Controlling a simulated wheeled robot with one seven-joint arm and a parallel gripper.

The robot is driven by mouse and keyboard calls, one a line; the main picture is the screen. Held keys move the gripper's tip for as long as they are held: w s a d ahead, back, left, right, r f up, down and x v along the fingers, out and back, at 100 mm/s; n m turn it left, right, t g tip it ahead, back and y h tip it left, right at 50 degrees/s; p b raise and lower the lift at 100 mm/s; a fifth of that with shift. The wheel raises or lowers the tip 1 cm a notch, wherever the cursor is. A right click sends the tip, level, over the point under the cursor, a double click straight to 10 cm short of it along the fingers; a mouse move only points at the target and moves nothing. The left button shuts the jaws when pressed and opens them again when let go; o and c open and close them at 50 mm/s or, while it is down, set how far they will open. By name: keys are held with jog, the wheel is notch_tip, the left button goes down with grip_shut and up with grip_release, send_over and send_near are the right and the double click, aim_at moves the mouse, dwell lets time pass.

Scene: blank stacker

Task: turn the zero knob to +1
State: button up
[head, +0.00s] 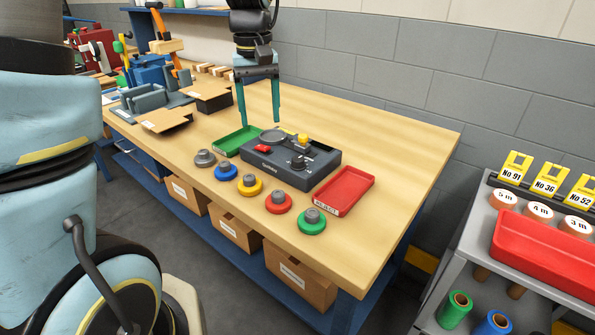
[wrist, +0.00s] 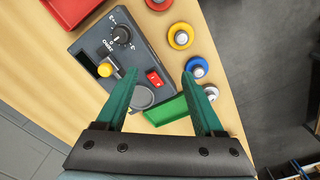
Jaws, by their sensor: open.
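The zero knob (head: 299,162) is a small black round knob on top of a dark grey device (head: 318,158) on the workbench. In the wrist view the knob (wrist: 121,35) sits near the device's end by the red tray, with white marks around it; its exact setting is too small to read. My gripper (head: 260,123) is open and empty, pointing down above the far-left part of the device, apart from the knob. In the wrist view its fingertips (wrist: 160,72) spread above the red button (wrist: 153,78), with the knob beyond them.
A yellow-topped lever (head: 303,139) stands near the knob. A round grey pan (head: 273,136) is on the device. A green tray (head: 237,140) and a red reject tray (head: 343,190) flank it. Several coloured knobbed discs (head: 250,185) line the front. The bench's right side is clear.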

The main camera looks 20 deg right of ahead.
jog(key=b, duration=0.1)
send_over(298, 158)
notch_tip(298, 158, down, 10)
jog(key=shift+f+p, duration=0.15)
jog(key=shift+p, duration=0.85)
jog(key=shift+c, duration=0.2)
grip_shut()
